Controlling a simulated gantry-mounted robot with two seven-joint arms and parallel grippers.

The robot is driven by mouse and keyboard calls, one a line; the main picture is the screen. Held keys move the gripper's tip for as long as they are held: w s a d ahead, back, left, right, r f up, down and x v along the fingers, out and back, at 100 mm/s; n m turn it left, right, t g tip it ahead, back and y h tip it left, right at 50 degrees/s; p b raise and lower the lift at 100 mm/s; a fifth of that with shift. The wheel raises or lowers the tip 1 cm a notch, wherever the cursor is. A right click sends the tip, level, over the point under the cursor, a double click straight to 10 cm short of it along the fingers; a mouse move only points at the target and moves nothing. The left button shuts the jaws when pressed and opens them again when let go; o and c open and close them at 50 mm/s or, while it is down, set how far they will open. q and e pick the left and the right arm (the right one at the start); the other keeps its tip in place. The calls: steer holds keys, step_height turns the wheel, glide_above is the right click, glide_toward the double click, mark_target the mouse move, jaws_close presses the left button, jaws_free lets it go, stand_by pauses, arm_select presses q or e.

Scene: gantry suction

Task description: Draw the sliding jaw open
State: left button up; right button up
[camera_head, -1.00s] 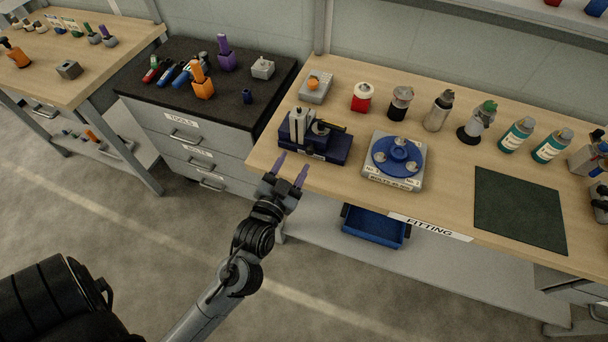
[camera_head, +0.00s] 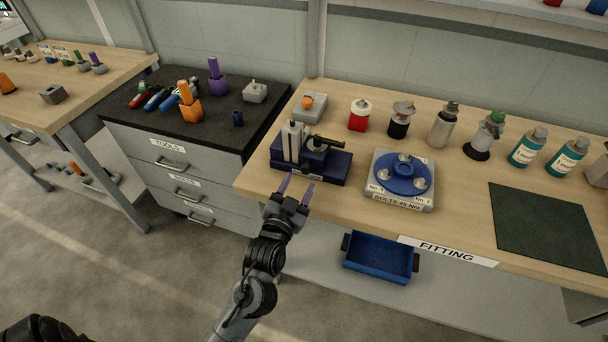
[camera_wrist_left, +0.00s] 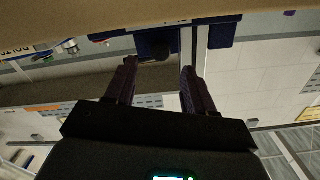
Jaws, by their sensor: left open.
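The sliding jaw is to the right of the grey jaw, with little visible gap. My left gripper (camera_head: 296,187) is open and empty at the bench's front edge, just in front of the vise. My right gripper is not in view.
A grey fixture with a blue disc (camera_head: 402,174) stands right of the vise. A grey box with an orange button (camera_head: 309,106) and a red-and-white container (camera_head: 359,116) stand behind. A blue bin (camera_head: 380,258) sits below. A dark mat (camera_head: 545,225) lies right.

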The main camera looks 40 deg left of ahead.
mark_target(305, 171)
arm_select(q)
steer(key=shift+b+x, duration=0.45)
steer(key=shift+x, duration=2.2)
jaws_close()
